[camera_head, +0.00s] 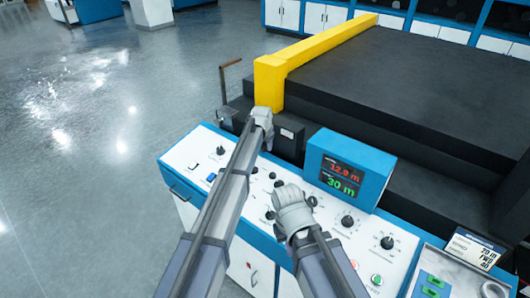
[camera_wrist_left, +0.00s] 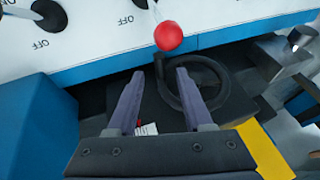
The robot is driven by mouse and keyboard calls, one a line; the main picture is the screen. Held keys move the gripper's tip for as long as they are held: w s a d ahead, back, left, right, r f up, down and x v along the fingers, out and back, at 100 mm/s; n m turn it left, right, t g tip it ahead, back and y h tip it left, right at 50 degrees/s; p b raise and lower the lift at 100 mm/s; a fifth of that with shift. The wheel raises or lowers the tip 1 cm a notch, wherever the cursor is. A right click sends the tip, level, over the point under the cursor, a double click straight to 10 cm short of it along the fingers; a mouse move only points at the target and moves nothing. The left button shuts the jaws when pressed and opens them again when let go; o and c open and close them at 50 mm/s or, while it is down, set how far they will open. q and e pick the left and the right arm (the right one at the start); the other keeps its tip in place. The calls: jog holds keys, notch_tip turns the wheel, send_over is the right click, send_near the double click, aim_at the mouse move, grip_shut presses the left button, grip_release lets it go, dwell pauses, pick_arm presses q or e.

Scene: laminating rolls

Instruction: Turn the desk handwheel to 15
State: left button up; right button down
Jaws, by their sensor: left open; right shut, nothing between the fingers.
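A black ring that looks like the handwheel (camera_wrist_left: 208,88) shows in the left wrist view, just beyond and partly behind the right-hand finger of my left gripper (camera_wrist_left: 158,72). The fingers are spread with nothing gripped; I cannot tell whether one touches the ring. In the head view my left gripper (camera_head: 267,140) hangs over the far edge of the white control desk (camera_head: 235,160), and I cannot make out the wheel or any scale there. My right gripper (camera_head: 290,207) is shut and empty above the middle of the desk. The blue display box (camera_head: 357,158) reads 12.9 m in red and 30 m in green.
A red ball knob (camera_wrist_left: 168,36) on a lever stands close to the left gripper in its wrist view. Several black knobs (camera_head: 348,221) cover the panel. A yellow bar (camera_head: 315,48) and a black machine bed (camera_head: 420,85) lie behind. Open floor is at left.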

aim_at(265, 148)
pick_arm(q)
jog(key=b+x, duration=0.1)
jog(key=x, duration=0.2)
jog(key=shift+f+b, duration=0.1)
jog(key=shift+b, duration=0.3)
pick_arm(e)
notch_tip(265, 148, down, 3)
jog(key=shift+r, duration=0.15)
pick_arm(q)
jog(key=shift+c, duration=0.4)
grip_shut()
